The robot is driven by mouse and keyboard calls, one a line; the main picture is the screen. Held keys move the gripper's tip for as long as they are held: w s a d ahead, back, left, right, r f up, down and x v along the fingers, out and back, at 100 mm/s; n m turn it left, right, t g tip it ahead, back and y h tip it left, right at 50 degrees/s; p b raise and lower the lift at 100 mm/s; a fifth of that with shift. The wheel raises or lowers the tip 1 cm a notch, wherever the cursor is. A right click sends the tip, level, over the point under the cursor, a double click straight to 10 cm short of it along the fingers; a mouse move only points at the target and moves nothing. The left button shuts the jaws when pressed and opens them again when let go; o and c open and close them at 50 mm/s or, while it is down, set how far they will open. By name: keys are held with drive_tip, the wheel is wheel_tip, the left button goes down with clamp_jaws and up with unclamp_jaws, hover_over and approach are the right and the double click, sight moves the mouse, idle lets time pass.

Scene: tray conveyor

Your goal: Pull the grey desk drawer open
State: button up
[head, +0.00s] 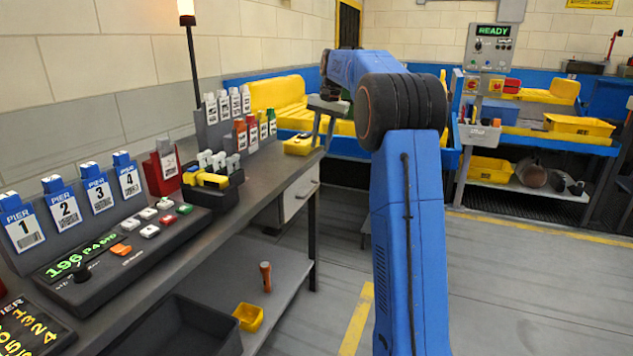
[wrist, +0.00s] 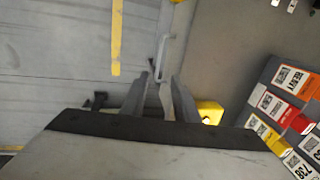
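The grey desk drawer (head: 297,197) is under the right end of the desk, its pale front facing the open floor. It looks shut. In the wrist view a light bar handle (wrist: 162,55) stands out from the drawer front, just beyond the fingertips. In the head view my gripper (head: 322,138) points down beside the desk's far right corner, above the drawer's level. I cannot tell whether a finger touches the handle.
The desk top (head: 262,176) holds a console (head: 110,240), labelled bottles and a yellow device (head: 300,144) near the drawer end. A lower shelf (head: 280,270) carries an orange-handled tool and a yellow bin (head: 249,317). The floor right of the drawer is clear.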

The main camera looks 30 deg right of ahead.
sight(313, 189)
drive_tip(key=w+f, duration=0.1)
drive_tip(key=f, duration=0.4)
drive_tip(key=w+f, duration=0.1)
drive_tip(key=f, duration=0.5)
drive_tip(key=w+a+f, duration=0.1)
drive_tip(key=f, duration=0.5)
drive_tip(key=shift+w+a+f, duration=0.1)
drive_tip(key=shift+f, duration=0.05)
clamp_jaws()
